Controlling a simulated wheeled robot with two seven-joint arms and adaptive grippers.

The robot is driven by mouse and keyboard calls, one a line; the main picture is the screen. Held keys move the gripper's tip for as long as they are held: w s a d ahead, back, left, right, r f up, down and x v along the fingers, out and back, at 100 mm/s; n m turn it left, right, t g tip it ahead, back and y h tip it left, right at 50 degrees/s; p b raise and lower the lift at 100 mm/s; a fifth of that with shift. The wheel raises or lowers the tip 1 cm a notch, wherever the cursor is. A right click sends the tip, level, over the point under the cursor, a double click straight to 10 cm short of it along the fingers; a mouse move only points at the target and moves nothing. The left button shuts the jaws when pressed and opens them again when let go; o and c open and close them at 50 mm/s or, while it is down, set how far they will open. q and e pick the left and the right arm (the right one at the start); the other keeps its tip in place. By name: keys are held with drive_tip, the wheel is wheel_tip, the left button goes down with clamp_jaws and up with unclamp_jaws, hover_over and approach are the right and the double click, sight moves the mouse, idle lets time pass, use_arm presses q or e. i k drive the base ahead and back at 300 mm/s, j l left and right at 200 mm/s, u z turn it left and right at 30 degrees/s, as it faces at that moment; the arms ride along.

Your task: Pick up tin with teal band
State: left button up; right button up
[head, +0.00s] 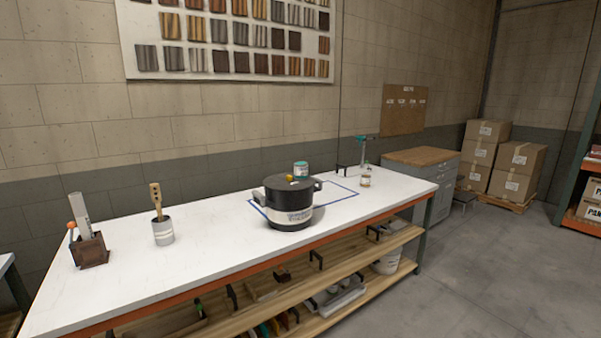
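A small tin with a teal band (301,169) shows on the white workbench (200,251), just behind a round black pot-like device. Its lower part is hidden by the device. Neither of my grippers is in view.
A grey cup with a wooden tool (163,233) and a brown holder (90,251) stand left. A small jar (365,178) and a teal-topped stand (363,148) are right. The front left bench top is clear.

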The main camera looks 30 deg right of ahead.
sight(300, 168)
drive_tip(key=i+l+z, duration=0.1)
drive_tip(key=l, duration=0.35)
drive_tip(key=i+l, duration=0.15)
drive_tip(key=l, duration=0.25)
drive_tip(key=i+l+z, duration=0.15)
drive_tip(key=l, duration=0.3)
drive_tip(key=i+l, duration=0.1)
drive_tip(key=l, duration=0.3)
drive_tip(key=i+l+z, duration=0.15)
drive_tip(key=l, duration=0.25)
drive_tip(key=i+l, duration=0.15)
drive_tip(key=l, duration=0.25)
drive_tip(key=i+l+z, duration=0.15)
drive_tip(key=l, duration=0.25)
